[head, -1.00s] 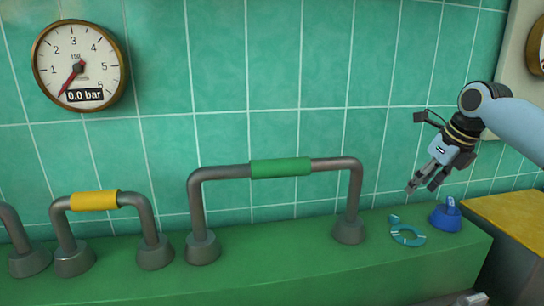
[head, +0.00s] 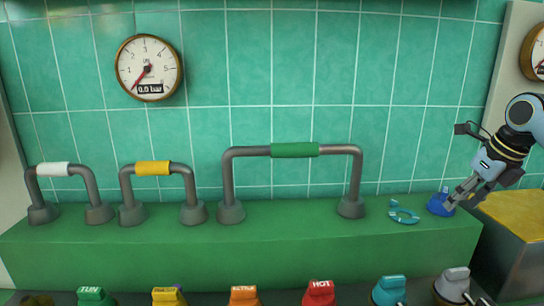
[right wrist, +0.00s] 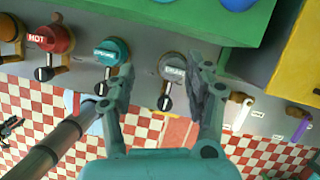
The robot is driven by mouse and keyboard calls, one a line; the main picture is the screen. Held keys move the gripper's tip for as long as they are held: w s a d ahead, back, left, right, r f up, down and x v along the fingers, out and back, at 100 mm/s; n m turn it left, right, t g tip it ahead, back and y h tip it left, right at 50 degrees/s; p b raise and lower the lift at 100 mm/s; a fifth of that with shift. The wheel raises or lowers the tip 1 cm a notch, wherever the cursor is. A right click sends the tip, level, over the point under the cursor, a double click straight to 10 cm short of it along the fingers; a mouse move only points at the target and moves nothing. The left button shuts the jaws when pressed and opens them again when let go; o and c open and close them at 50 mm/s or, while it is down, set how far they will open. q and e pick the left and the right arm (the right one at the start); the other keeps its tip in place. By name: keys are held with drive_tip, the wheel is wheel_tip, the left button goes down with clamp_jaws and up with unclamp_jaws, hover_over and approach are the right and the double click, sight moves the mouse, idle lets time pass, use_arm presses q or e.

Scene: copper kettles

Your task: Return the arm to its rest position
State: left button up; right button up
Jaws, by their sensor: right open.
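My right gripper (head: 462,196) is at the right side of the head view, on the arm that comes in from the right edge. It is open with nothing between its fingers. In the head view its fingertips overlap the blue knob-like piece (head: 437,206) at the right end of the green ledge (head: 290,250); I cannot tell whether they touch. In the right wrist view the spread fingers (right wrist: 164,88) point toward a panel of valve knobs, with the grey knob (right wrist: 173,68) showing between them. My left gripper is in neither view.
On the ledge stand pipe loops with white (head: 53,169), yellow (head: 153,168) and green (head: 295,150) sleeves, and a teal ring (head: 403,213). Several coloured knobs, including a red HOT one (head: 319,293), line the front below. A yellow-topped block (head: 515,215) stands at right.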

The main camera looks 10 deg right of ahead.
drive_tip(key=s+a+f+n+g, duration=0.1)
drive_tip(key=s+a+f+n, duration=1.05)
drive_tip(key=a+n, duration=0.4)
drive_tip(key=s+a+r+n+h, duration=0.15)
drive_tip(key=s+a+n, duration=0.25)
drive_tip(key=s+n, duration=0.5)
drive_tip(key=s+a+r+n, duration=0.2)
drive_tip(key=s+a+n, duration=0.1)
drive_tip(key=s+n, duration=0.65)
wheel_tip(320, 180, down, 36)
drive_tip(key=s+d+g+b, duration=0.1)
drive_tip(key=s+d+b, duration=0.15)
drive_tip(key=b, duration=0.65)
use_arm(q)
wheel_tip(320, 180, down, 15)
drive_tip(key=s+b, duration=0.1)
drive_tip(key=b, duration=0.5)
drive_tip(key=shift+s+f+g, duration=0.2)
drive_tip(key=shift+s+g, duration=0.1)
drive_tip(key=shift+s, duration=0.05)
use_arm(e)
drive_tip(key=s+f, duration=0.9)
drive_tip(key=f, duration=0.2)
drive_tip(key=s+d+f+g, duration=0.1)
drive_tip(key=s+f, duration=0.7)
drive_tip(key=f, duration=0.3)
drive_tip(key=shift+s+g, duration=0.3)
drive_tip(key=shift+s, duration=0.1)
